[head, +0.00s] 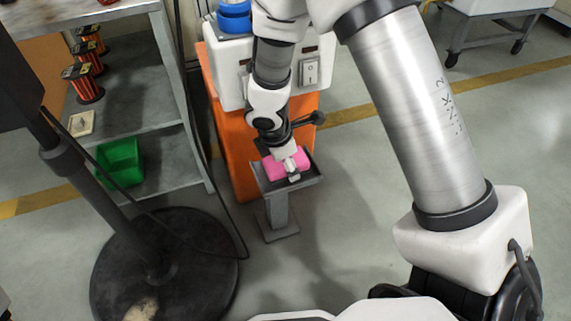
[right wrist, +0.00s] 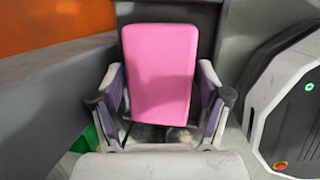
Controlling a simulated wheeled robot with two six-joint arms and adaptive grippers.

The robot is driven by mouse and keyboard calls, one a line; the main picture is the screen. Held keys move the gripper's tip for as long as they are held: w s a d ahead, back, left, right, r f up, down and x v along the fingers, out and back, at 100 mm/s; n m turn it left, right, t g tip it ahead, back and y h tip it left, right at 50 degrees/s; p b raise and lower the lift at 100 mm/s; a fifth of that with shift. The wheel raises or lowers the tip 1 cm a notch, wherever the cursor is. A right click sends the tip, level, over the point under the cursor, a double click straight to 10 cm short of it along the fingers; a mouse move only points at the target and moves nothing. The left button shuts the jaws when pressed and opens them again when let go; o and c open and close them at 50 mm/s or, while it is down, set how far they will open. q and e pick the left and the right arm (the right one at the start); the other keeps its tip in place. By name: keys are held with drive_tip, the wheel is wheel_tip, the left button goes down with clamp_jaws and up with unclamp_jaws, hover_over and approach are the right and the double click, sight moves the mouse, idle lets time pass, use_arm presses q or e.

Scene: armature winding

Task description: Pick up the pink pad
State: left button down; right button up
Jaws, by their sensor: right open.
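The pink pad (head: 279,166) lies in a small grey tray on a stand (head: 312,166). My right gripper (head: 291,167) reaches down over the pad from above and partly covers it in the head view. In the right wrist view the pad (right wrist: 160,65) is a pink rounded block in the middle of the picture. The open right gripper (right wrist: 162,95) has one finger on either side of its near part. A gap shows beside each finger, and I cannot tell how deep the fingertips reach. My left gripper is not in view.
An orange and white machine (head: 232,150) stands right behind the tray stand. A grey shelf (head: 165,150) at left holds a green bin (head: 120,162) and red-black spools (head: 84,82). A black round base (head: 165,265) stands front left. Floor right of the stand is clear.

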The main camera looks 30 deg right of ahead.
drive_tip(key=shift+f, duration=0.25)
drive_tip(key=c, duration=0.7)
